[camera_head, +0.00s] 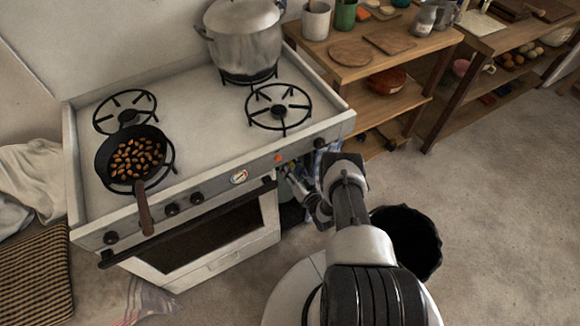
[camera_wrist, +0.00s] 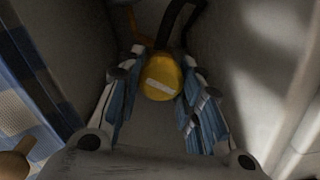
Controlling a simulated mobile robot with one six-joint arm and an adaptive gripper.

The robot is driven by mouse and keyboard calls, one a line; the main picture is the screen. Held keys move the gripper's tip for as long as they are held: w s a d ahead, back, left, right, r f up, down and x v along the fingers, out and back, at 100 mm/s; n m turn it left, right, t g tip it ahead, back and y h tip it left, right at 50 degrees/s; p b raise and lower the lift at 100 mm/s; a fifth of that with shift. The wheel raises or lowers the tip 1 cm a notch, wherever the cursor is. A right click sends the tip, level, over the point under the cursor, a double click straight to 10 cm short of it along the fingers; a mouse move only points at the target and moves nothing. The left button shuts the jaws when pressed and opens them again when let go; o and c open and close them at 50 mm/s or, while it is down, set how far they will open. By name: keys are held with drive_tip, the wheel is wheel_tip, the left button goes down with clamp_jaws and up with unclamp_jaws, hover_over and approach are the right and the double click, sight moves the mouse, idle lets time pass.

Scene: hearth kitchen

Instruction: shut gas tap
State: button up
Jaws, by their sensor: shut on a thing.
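In the wrist view, a yellow rounded tap handle (camera_wrist: 160,78) with a pale bar across its face sits between the two blue-padded fingers of my gripper (camera_wrist: 158,88). The fingers are shut on it, one on each side. Dark and orange-brown pipe-like parts run behind it. In the head view, my arm reaches down to the right side of the white stove (camera_head: 187,101), and the tap cannot be made out there.
A pan of brown food (camera_head: 137,158) sits on the front left burner, its handle over the stove's front edge. A large pot (camera_head: 243,40) stands at the back. A wooden shelf (camera_head: 350,70) is to the right. A dark bin (camera_head: 410,240) stands beside my arm. Floor at right is clear.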

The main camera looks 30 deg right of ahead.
drive_tip(key=m, duration=0.5)
drive_tip(key=shift+f+m, duration=0.15)
drive_tip(key=shift+m, duration=0.15)
drive_tip(key=shift+d+m, duration=0.1)
drive_tip(key=shift+m, duration=2.1)
drive_tip(key=o, duration=1.1)
drive_tip(key=shift+s, duration=0.1)
drive_tip(key=s, duration=1.1)
drive_tip(key=shift+s+d, duration=0.2)
drive_tip(key=shift+s, duration=0.2)
